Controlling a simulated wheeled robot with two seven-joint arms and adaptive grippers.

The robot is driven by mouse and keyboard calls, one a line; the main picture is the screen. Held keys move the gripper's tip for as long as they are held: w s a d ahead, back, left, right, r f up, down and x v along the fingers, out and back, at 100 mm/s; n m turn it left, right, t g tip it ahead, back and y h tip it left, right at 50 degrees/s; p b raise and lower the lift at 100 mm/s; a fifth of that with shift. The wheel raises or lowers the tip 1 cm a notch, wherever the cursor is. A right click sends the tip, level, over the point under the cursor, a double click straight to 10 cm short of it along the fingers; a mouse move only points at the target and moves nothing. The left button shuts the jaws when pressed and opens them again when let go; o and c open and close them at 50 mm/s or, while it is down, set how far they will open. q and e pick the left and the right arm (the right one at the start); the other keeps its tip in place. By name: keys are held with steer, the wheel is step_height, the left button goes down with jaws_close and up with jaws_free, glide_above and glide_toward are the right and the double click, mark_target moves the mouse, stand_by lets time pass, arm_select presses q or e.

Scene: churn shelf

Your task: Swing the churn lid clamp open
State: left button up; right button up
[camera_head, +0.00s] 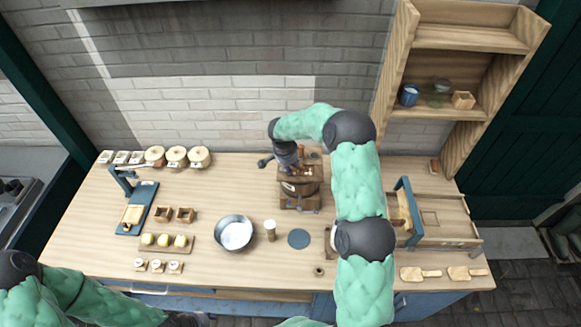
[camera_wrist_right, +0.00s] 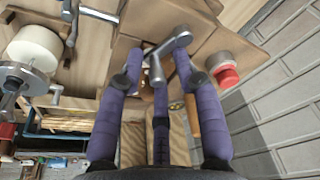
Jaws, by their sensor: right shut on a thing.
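The wooden churn (camera_head: 299,203) stands near the back middle of the worktop, with its top partly covered by my right gripper (camera_head: 287,158). My right arm reaches over from the right, and the gripper is at the churn's lid. In the right wrist view, my right gripper (camera_wrist_right: 158,62) has its purple fingers closed around a grey metal clamp lever (camera_wrist_right: 156,75) above the wooden lid. Its exact contact and the clamp's hinge are hard to make out. My left forearm shows at the lower left in the head view; its gripper is out of the picture.
A metal bowl (camera_head: 235,234), a small jar (camera_head: 270,229) and a blue disc (camera_head: 299,239) stand in front of the churn. Round lidded tubs (camera_head: 177,156) line the back left. A wooden shelf (camera_head: 437,67) stands behind.

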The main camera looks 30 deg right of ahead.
mark_target(284, 176)
steer(key=a, duration=0.2)
steer(key=a+f, duration=0.1)
steer(key=shift+s+a+f, duration=0.1)
steer(key=shift+s+a, duration=0.05)
steer(key=shift+s, duration=0.15)
steer(key=shift+w+r, duration=0.2)
steer(key=shift+r, duration=0.2)
steer(key=v, duration=0.2)
steer(key=p+v, duration=0.1)
steer(key=v, duration=0.1)
steer(key=shift+w+r, duration=0.2)
steer(key=shift+r, duration=0.15)
steer(key=shift+v, duration=1)
arm_select(q)
steer(key=shift+a+r, duration=0.6)
steer(key=shift+r, duration=0.05)
arm_select(e)
steer(key=shift+w+r, duration=0.1)
steer(key=shift+r, duration=0.15)
arm_select(q)
steer(key=shift+a, duration=0.1)
steer(key=shift+s, duration=0.1)
